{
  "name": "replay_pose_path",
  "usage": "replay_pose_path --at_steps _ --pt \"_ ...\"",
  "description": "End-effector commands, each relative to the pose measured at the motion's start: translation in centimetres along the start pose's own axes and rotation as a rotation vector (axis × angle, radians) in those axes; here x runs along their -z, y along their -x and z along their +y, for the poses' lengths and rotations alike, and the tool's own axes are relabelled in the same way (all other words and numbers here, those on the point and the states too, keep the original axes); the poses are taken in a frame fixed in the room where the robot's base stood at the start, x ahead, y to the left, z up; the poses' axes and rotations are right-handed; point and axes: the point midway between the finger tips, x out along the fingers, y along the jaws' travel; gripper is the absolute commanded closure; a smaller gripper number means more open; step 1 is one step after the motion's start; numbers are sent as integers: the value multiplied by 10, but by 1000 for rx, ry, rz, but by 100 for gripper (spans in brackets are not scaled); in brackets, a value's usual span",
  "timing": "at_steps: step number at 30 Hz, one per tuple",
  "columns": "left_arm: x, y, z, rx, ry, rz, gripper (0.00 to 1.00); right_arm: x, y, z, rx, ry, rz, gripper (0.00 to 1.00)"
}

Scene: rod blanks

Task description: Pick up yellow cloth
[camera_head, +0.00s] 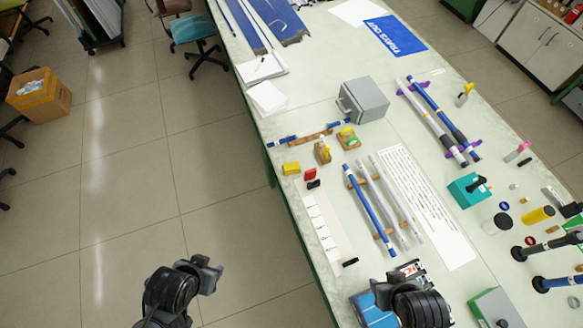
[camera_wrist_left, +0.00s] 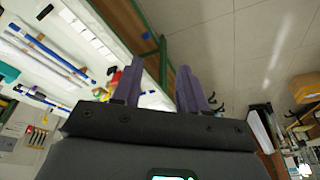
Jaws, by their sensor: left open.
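A small yellow block-like piece (camera_head: 291,168), which may be the folded yellow cloth, lies on the table near its left edge. A small red piece (camera_head: 309,174) lies just right of it. My left gripper (camera_head: 212,274) is over the floor, left of the table edge, apart from the yellow piece and nearer the bottom of the picture. In the left wrist view its two purple fingers (camera_wrist_left: 158,85) stand apart with nothing between them. My right gripper (camera_head: 410,270) is low over the table at the bottom; its fingers are too unclear to judge.
Blue and white rods (camera_head: 370,210) lie on wooden rests right of the yellow piece. A grey box (camera_head: 363,100) and wooden blocks (camera_head: 322,152) stand beyond. A teal box (camera_head: 468,190) and bottles are at the right.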

Motion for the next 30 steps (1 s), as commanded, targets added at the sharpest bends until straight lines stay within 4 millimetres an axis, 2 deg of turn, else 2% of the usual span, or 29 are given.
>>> replay_pose_path --at_steps 10,20,30 --pt "0 0 0 0 0 0 57 0 0 0 0 0 0 57" --pt "0 0 0 0 0 1 8 0 0 0 0 0 0 57" --pt "1 0 0 1 14 3 7 0 0 0 0 0 0 57"
